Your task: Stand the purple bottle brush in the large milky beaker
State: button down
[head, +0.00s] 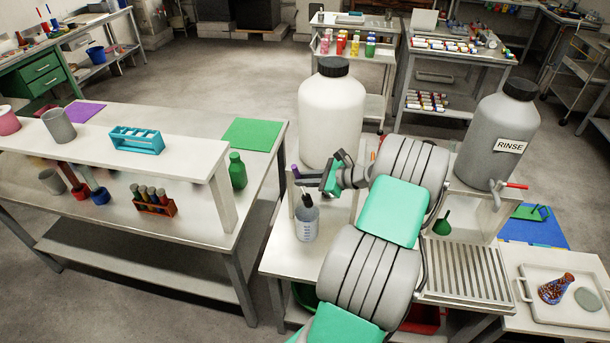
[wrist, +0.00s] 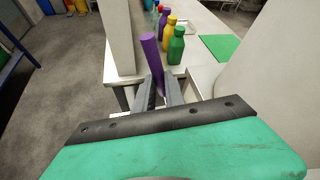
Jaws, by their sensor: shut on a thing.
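The purple bottle brush shows its purple handle (head: 295,172) upright and slightly tilted in the head view. My gripper (head: 300,187) is shut on it below the handle's top. Its dark bristles (head: 309,202) are at the mouth of the large milky beaker (head: 306,228), which stands on the bench's left part. The lower end appears to be within the beaker, but how deep I cannot tell. In the wrist view the purple handle (wrist: 152,58) rises between the fingers of my gripper (wrist: 160,86); the beaker is hidden there.
A big white bottle (head: 332,115) stands just behind my gripper. A grey RINSE bottle (head: 497,135) is to the right, above a slatted drain (head: 466,270). The neighbouring table with a raised shelf (head: 190,158) and a green bottle (head: 237,171) is to the left, across a gap.

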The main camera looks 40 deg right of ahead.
jog(key=shift+f+b, duration=3.2)
jog(key=shift+f, duration=3.2)
jog(key=c, duration=1.3)
grip_release()
